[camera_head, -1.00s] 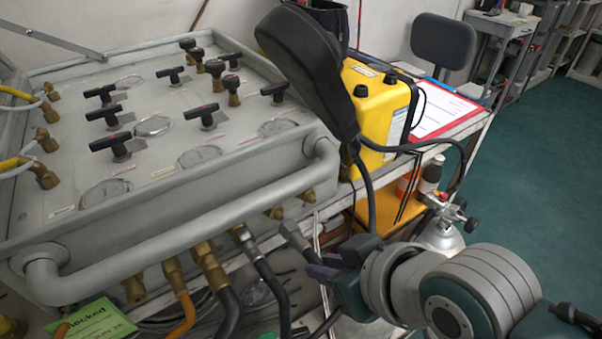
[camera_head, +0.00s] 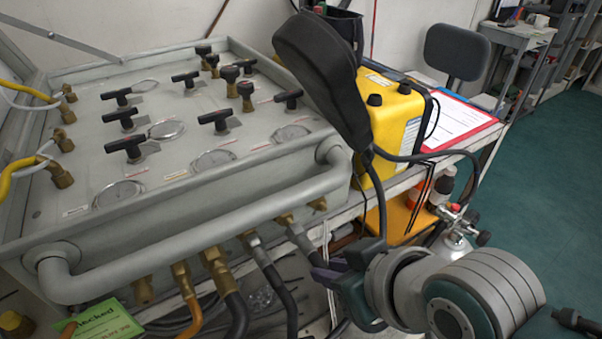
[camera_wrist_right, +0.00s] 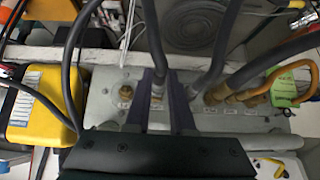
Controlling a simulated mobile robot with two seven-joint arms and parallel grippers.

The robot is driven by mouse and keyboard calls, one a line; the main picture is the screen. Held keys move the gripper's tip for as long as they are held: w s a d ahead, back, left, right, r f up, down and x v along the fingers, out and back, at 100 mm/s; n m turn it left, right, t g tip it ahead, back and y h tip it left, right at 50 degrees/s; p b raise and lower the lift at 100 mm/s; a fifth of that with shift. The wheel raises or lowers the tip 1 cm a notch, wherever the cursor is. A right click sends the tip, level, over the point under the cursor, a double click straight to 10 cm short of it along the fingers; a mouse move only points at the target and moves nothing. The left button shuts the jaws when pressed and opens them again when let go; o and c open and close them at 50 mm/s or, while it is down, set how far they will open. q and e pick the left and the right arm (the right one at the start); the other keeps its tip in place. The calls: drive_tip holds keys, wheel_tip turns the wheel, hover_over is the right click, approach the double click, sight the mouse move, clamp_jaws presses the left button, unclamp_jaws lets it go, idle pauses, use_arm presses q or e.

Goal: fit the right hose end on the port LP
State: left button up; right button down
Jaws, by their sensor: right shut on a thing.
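The grey air panel (camera_head: 190,222) has brass ports along its front face, below the handrail. My right gripper (camera_head: 325,272) is shut on a hose end (camera_head: 300,238), a grey metal fitting held at a slant. Its tip is right at a brass port (camera_head: 286,219); I cannot tell whether it is seated. In the right wrist view the purple fingers (camera_wrist_right: 168,100) stand either side of the hose (camera_wrist_right: 152,40), which runs up from between them. A bare brass port (camera_wrist_right: 131,115) is beside them. The port labels are too small to read. My left gripper is out of view.
Other hoses (camera_head: 225,285) are fitted left of the held one, close by. A yellow box (camera_head: 392,130) with a black pouch (camera_head: 322,75) stands right of the panel. A green tag (camera_head: 102,328) hangs at lower left. A gas cylinder (camera_head: 452,243) stands at right.

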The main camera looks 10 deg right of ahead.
drive_tip(key=shift+w+a, duration=0.2)
drive_tip(key=shift+w, duration=0.4)
drive_tip(key=shift+w+b, duration=0.1)
drive_tip(key=shift+b, duration=0.2)
drive_tip(key=shift+w, duration=0.1)
idle(0.7)
drive_tip(key=c, duration=1.1)
unclamp_jaws()
drive_tip(key=shift+w+a+r, duration=0.1)
drive_tip(key=shift+o, duration=0.6)
drive_tip(key=shift+w+a, duration=0.1)
drive_tip(key=shift+w, duration=0.05)
drive_tip(key=o, duration=0.3)
drive_tip(key=shift+s, duration=0.2)
